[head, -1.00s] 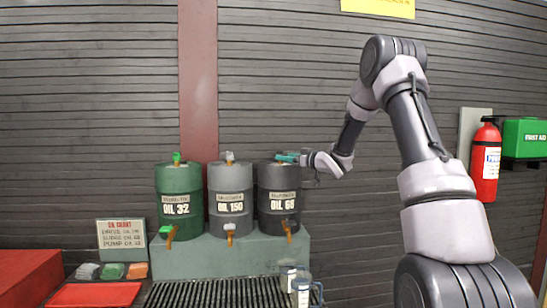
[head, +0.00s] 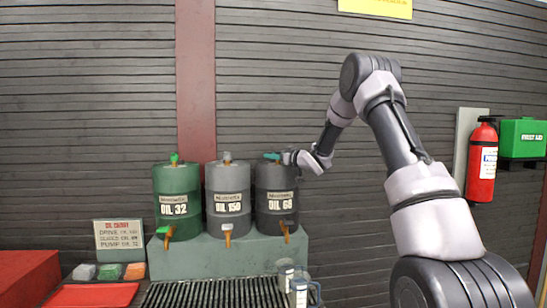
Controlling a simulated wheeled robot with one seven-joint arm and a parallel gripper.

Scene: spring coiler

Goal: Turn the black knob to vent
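Three oil drums stand in a row on a grey-green block: a green OIL 32 drum (head: 177,193), a grey OIL 150 drum (head: 228,190) and a dark, near-black OIL 68 drum (head: 277,192). A green knob (head: 174,158) tops the green drum and a grey knob (head: 227,157) tops the middle one. My gripper (head: 272,156), with teal fingers, is at the top of the dark drum, reaching in from the right. The black knob is not distinguishable there; the gripper covers that spot. Finger opening is too small to tell.
Orange-brown taps (head: 228,237) stick out from the drum fronts. Clear jugs (head: 300,290) stand on the slatted grate (head: 215,292) below. An oil chart sign (head: 119,234) is at left. A fire extinguisher (head: 482,162) and a green first aid box (head: 523,138) hang at right.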

